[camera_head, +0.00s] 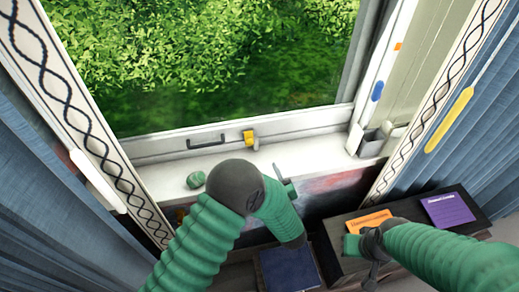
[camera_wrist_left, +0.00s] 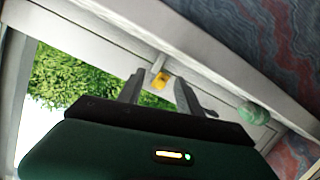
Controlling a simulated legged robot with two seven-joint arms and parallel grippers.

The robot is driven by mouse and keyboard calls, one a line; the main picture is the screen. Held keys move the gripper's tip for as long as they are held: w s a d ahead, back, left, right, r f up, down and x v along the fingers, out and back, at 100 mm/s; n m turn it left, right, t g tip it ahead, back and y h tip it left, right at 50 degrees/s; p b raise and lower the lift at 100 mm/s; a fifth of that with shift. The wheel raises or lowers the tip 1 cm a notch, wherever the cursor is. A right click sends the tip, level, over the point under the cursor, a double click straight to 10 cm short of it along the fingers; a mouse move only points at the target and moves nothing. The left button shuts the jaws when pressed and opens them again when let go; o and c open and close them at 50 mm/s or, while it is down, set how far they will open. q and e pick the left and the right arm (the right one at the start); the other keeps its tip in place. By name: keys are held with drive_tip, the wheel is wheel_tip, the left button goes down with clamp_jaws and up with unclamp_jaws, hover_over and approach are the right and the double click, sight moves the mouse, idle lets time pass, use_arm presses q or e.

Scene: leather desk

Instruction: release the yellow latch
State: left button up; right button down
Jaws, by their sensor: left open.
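The yellow latch (camera_head: 249,137) sits on the white lower window frame, right of the dark handle (camera_head: 207,141). In the left wrist view the latch (camera_wrist_left: 160,81) shows between the two dark fingers of my left gripper (camera_wrist_left: 159,82). Those fingers are apart and nothing is held. In the head view my left gripper (camera_head: 283,180) is partly hidden behind my own arm, below and right of the latch and apart from it. My right gripper (camera_head: 364,249) is over the dark cabinet at the lower right; its finger opening is not clear.
A green round object (camera_head: 196,179) rests on the white sill (camera_head: 318,160), left of my left arm. An orange booklet (camera_head: 369,221) and a purple one (camera_head: 448,209) lie on the dark cabinet (camera_head: 337,263). Blue curtains (camera_head: 45,190) flank the window.

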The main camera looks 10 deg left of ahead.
use_arm(q)
drive_tip(key=t+y, duration=0.2)
approach(251, 144)
drive_tip(key=p+x, duration=0.1)
drive_tip(key=x, duration=0.9)
drive_tip(key=shift+f+p, duration=0.1)
drive_tip(key=shift+p, duration=0.3)
use_arm(e)
drive_tip(key=shift+s+d+r, duration=0.15)
drive_tip(key=shift+s+r, duration=0.1)
drive_tip(key=shift+r, duration=0.4)
use_arm(q)
clamp_jaws()
